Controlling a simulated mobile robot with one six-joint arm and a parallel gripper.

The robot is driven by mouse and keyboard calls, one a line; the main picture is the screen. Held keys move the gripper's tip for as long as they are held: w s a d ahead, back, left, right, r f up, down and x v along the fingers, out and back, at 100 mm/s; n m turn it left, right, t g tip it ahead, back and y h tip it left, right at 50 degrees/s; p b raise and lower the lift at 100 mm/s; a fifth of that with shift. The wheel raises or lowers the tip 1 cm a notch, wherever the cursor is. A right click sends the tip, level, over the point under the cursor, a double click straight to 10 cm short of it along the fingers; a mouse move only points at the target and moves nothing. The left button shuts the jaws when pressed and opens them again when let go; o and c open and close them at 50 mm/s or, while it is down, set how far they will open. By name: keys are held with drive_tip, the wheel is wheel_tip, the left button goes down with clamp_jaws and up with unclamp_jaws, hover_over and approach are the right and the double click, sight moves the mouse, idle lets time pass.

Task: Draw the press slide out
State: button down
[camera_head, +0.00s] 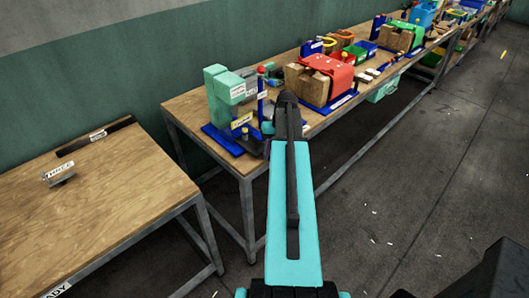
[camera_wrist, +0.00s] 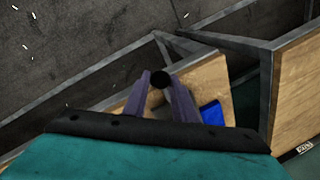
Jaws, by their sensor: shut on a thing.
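The green press (camera_head: 217,98) stands on a blue base (camera_head: 222,141) at the near end of the long bench. It has white labels and a yellow label at its front. A small dark post stands on the base in front of it. My gripper (camera_wrist: 160,86) is shut on a dark round knob (camera_wrist: 159,79), seen end-on between the fingertips in the wrist view. In the head view my arm covers most of the gripper, beside the press's front. The slide itself is mostly hidden, so I cannot tell how far out it sits. A blue part (camera_wrist: 212,114) shows right of the fingers.
The long bench (camera_head: 186,104) also carries a red-and-wood press (camera_head: 328,78) and several more fixtures farther back. A separate wooden table (camera_head: 120,190) stands at left with a dark strip and a small labelled metal block (camera_head: 59,177).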

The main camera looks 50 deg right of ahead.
drive_tip(key=s, duration=0.4)
drive_tip(key=shift+s+a, duration=0.1)
drive_tip(key=shift+s, duration=0.2)
drive_tip(key=c, duration=1.5)
unclamp_jaws()
drive_tip(key=shift+o, duration=0.2)
drive_tip(key=shift+r, duration=0.1)
wheel_tip(320, 180, up, 13)
drive_tip(key=s+d+b, duration=0.1)
drive_tip(key=d+b, duration=0.1)
drive_tip(key=b, duration=0.2)
drive_tip(key=shift+s+r, duration=0.2)
drive_tip(key=shift+s, duration=0.1)
